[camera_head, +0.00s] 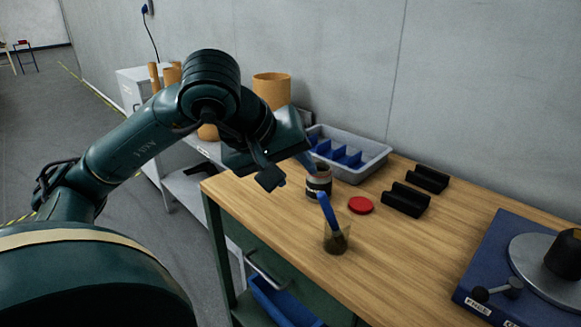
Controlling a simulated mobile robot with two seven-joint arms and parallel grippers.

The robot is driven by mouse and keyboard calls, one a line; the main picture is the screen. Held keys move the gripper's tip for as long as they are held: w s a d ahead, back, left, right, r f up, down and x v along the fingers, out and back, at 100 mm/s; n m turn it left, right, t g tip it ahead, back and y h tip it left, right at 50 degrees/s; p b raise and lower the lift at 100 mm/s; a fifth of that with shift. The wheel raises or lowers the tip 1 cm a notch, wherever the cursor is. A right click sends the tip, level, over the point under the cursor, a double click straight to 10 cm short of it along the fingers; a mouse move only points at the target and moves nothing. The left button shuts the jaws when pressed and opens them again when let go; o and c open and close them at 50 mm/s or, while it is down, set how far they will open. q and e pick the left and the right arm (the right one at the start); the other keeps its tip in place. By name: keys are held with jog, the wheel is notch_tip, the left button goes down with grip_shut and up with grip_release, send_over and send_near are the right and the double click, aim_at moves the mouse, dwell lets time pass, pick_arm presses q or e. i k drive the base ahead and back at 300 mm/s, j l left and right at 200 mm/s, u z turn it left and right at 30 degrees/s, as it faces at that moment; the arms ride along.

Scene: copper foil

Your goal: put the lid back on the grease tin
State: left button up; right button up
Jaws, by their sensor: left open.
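The grease tin (319,184) stands upright on the wooden bench, a dark banded cylinder with a lighter upper rim. Its top looks uncovered, though my gripper partly crowds the view of it. A round red lid (360,205) lies flat on the bench to the right of the tin. My left gripper (286,174) is open, just left of the tin and slightly above the bench. I cannot tell whether it touches the tin. My right gripper is out of view.
A clear jar (336,240) with a blue-handled tool stands in front of the tin. A grey tray (372,167) with blue dividers is behind. Black V-blocks (406,200) and a blue machine base (500,262) sit rightward. The bench's middle front (405,265) is clear.

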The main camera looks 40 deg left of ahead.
aim_at(322, 180)
jog(key=k+j, duration=0.1)
jog(key=k, duration=0.9)
